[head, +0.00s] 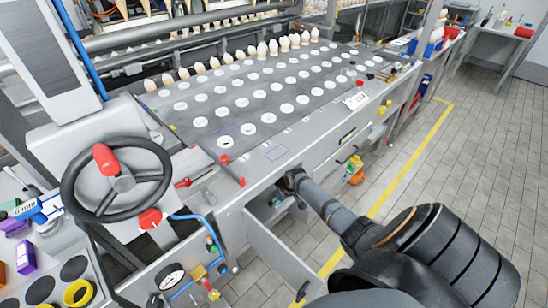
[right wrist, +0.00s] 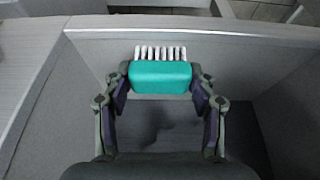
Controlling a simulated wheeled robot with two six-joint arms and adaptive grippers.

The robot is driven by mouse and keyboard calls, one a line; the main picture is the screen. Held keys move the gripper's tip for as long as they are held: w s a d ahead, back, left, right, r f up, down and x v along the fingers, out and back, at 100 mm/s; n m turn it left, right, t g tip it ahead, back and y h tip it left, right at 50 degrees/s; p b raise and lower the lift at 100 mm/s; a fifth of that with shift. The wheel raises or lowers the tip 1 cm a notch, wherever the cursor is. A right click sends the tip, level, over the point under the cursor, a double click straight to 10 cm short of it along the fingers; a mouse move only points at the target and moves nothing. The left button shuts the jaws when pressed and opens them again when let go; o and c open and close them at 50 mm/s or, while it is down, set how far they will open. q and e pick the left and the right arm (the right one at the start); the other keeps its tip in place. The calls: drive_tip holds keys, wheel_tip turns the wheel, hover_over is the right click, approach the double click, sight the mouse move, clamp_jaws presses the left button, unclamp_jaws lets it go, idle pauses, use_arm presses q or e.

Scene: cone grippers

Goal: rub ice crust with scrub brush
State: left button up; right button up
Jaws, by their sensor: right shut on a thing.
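A scrub brush (right wrist: 160,78) with a teal body and white bristles is held between the fingers of my right gripper (right wrist: 160,84). The bristles point away from the gripper, toward a grey wall in the right wrist view. In the head view my right arm comes from the lower right, and my right gripper (head: 285,190) reaches into an open compartment in the machine's front. The brush is mostly hidden there. I cannot make out the ice crust for certain in either view. My left gripper is not in view.
The compartment's pale rim (right wrist: 200,25) crosses the right wrist view. Above is the machine's perforated plate (head: 250,95) with several cones. A black handwheel (head: 118,182) stands left. The tiled floor (head: 470,150) at right is clear.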

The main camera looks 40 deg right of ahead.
drive_tip(key=shift+d+f, duration=0.1)
drive_tip(key=shift+d, duration=0.35)
drive_tip(key=shift+s+a+p, duration=0.15)
drive_tip(key=shift+a+p, duration=0.9)
drive_tip(key=shift+a, duration=0.75)
drive_tip(key=shift+s+a, duration=0.1)
drive_tip(key=shift+a, duration=0.05)
drive_tip(key=shift+s+a+p, duration=0.2)
drive_tip(key=shift+a+p, duration=1)
drive_tip(key=shift+a, duration=0.75)
drive_tip(key=shift+a+p, duration=0.45)
drive_tip(key=shift+a, duration=0.15)
drive_tip(key=shift+a+p, duration=0.5)
drive_tip(key=shift+a, duration=0.75)
